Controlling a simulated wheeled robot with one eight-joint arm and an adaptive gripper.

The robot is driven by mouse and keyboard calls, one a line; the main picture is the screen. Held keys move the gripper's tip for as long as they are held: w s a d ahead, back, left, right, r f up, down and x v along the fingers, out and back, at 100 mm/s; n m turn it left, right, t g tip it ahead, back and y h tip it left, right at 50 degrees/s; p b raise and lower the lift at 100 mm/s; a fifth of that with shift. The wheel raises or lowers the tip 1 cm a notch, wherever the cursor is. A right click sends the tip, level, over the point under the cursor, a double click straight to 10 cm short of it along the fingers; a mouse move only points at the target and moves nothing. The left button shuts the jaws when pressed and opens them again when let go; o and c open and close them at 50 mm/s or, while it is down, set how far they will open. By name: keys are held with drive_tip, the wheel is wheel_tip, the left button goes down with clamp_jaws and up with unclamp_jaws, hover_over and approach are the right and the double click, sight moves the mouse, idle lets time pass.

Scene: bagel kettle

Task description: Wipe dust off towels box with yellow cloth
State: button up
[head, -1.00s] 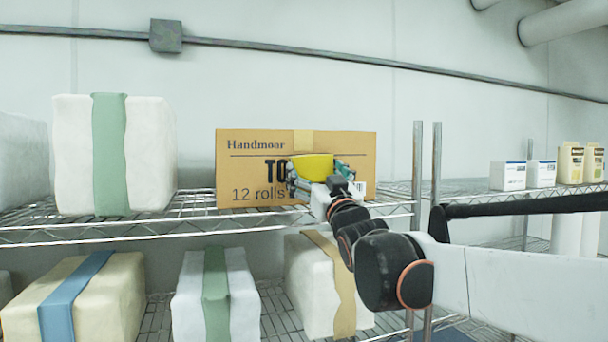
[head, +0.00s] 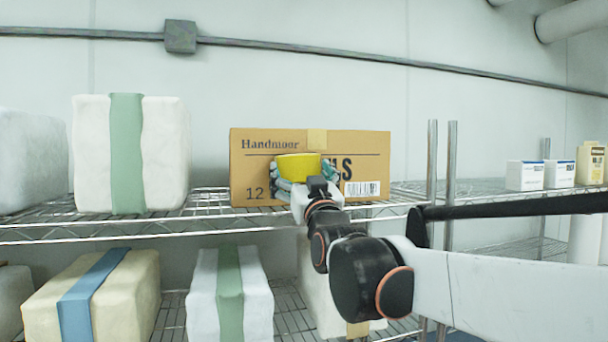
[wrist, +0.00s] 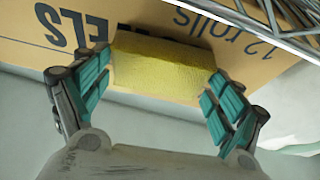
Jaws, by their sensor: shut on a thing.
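The towels box (head: 255,180) is a brown carton with black print and a white barcode label, standing on the upper wire shelf. My gripper (head: 302,178) is in front of the box's face and covers part of its print. It is shut on the yellow cloth (head: 299,167), which bulges above the teal fingers. In the wrist view the cloth (wrist: 162,73) lies between the two fingers of my gripper (wrist: 160,82), against or very close to the box's face (wrist: 130,20). I cannot tell whether it touches. No dust can be made out on the box.
A white bundle with a green band (head: 160,155) stands left of the box on the upper shelf (head: 205,205). Wrapped bundles (head: 135,285) fill the lower shelf. Metal posts (head: 450,160) rise at the right, and small white cartons (head: 525,175) stand beyond them.

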drive_tip(key=shift+s+a, duration=0.1)
drive_tip(key=shift+a, duration=0.4)
drive_tip(key=shift+s+d+p, duration=0.2)
drive_tip(key=shift+s, duration=0.75)
drive_tip(key=shift+s+d+p, duration=0.2)
drive_tip(key=shift+s+d, duration=0.05)
drive_tip(key=shift+s, duration=0.75)
drive_tip(key=shift+s+d+p, duration=0.2)
drive_tip(key=shift+s, duration=0.75)
drive_tip(key=shift+s, duration=0.1)
drive_tip(key=shift+s+d+p, duration=0.2)
drive_tip(key=shift+s, duration=0.5)
drive_tip(key=shift+s+d+p, duration=0.15)
drive_tip(key=shift+s+p, duration=0.05)
drive_tip(key=shift+s, duration=0.45)
